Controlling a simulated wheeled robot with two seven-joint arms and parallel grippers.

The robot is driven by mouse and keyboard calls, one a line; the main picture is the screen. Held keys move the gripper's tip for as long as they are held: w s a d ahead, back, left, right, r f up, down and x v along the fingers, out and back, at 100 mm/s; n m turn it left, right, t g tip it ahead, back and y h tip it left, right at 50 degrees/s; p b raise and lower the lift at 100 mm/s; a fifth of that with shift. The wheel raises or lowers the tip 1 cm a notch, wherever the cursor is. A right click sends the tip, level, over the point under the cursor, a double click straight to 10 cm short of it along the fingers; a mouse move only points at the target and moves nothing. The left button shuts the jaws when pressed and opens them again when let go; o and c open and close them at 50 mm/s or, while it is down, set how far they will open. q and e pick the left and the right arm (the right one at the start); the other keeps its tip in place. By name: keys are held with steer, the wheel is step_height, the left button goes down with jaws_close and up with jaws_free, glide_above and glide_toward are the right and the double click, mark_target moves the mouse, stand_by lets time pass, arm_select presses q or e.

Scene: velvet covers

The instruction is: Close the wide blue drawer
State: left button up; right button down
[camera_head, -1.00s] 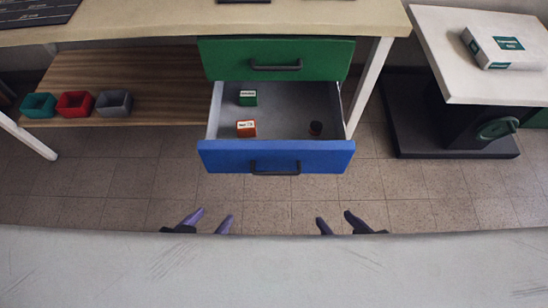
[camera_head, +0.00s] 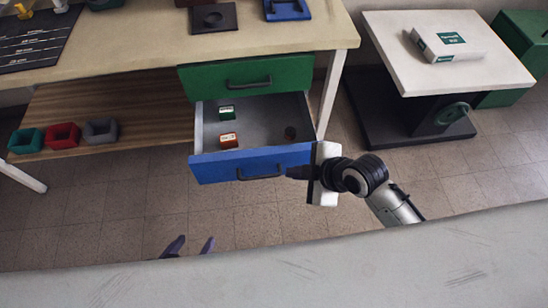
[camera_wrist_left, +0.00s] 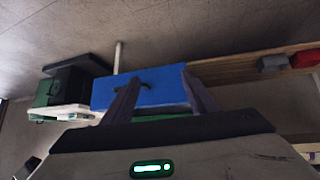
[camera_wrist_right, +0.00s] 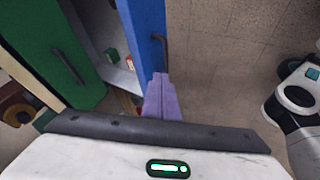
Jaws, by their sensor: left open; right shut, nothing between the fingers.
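The wide blue drawer (camera_head: 222,167) is pulled out below a green drawer (camera_head: 215,80) in the head view. Its front has a dark bar handle (camera_head: 262,173). Inside lie a green box (camera_head: 227,112), an orange box (camera_head: 229,140) and a small dark round item (camera_head: 290,132). My right gripper (camera_head: 290,172) is at the right part of the blue front. In the right wrist view its shut, empty fingers (camera_wrist_right: 160,90) overlap the blue front (camera_wrist_right: 146,40); contact is unclear. My left gripper (camera_head: 190,246) is open and empty, low and in front of the drawer.
The table leg (camera_head: 329,95) stands right of the drawer. A white-topped stand (camera_head: 450,75) with a boxed item (camera_head: 447,45) is further right. Green, red and grey bins sit on the wooden shelf (camera_head: 110,105) at left. The tiled floor before the drawer is clear.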

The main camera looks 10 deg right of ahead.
steer(key=b, duration=0.3)
glide_toward(267, 160)
steer(key=f, duration=0.1)
steer(key=a+f, duration=0.1)
steer(key=f, duration=0.1)
steer(key=shift+w+a, duration=0.35)
arm_select(q)
steer(key=shift+w+d+f, duration=0.35)
steer(key=shift+d+f, duration=0.15)
steer(key=shift+f, duration=0.15)
arm_select(e)
steer(key=shift+w, duration=0.6)
